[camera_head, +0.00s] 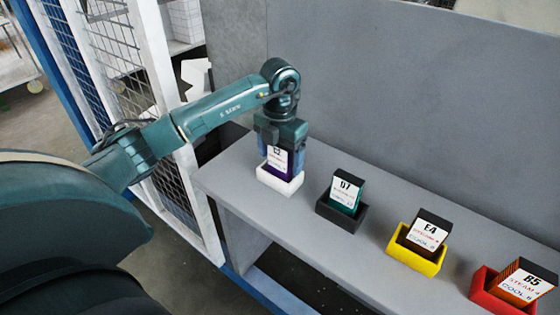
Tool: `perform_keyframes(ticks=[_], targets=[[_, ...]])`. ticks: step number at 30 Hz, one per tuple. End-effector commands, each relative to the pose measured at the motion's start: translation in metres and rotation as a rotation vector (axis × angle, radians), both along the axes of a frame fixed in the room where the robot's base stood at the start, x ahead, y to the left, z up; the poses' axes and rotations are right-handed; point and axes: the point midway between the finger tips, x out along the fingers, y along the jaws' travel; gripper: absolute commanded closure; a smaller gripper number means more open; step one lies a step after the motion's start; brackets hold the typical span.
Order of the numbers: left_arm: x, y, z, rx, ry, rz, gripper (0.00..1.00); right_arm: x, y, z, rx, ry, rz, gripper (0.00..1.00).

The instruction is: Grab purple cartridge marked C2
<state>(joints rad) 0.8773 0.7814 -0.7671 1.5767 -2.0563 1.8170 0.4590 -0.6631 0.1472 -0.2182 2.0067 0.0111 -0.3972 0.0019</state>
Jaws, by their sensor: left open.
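The purple cartridge (278,165) stands upright in a white holder (279,181) at the left end of the grey shelf. Its white label faces me and its top line seems to read C2, partly covered at the top. My left gripper (280,150) points down over this cartridge, with its fingers around or beside the upper part. The gripper is open; I cannot tell whether a finger touches the cartridge. My right gripper is not in view.
To the right stand a teal cartridge marked B7 (345,193) in a black holder, a dark one marked E4 (428,230) in a yellow holder, and one marked B5 (525,285) in a red holder. A grey wall (400,80) rises behind the shelf (240,160).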

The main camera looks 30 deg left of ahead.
Motion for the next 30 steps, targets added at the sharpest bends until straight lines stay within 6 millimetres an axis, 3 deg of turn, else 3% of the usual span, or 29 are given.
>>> perform_keyframes(ticks=[18, 26, 30], targets=[[0.000, 0.000, 0.001, 0.000, 0.000, 0.000, 0.68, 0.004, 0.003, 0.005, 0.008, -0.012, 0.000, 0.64], [0.001, 0.000, 0.003, 0.000, -0.002, 0.000, 0.70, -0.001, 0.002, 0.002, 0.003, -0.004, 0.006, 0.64], [0.001, 0.000, 0.018, 0.001, -0.006, 0.000, 0.70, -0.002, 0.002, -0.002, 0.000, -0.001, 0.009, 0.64]])
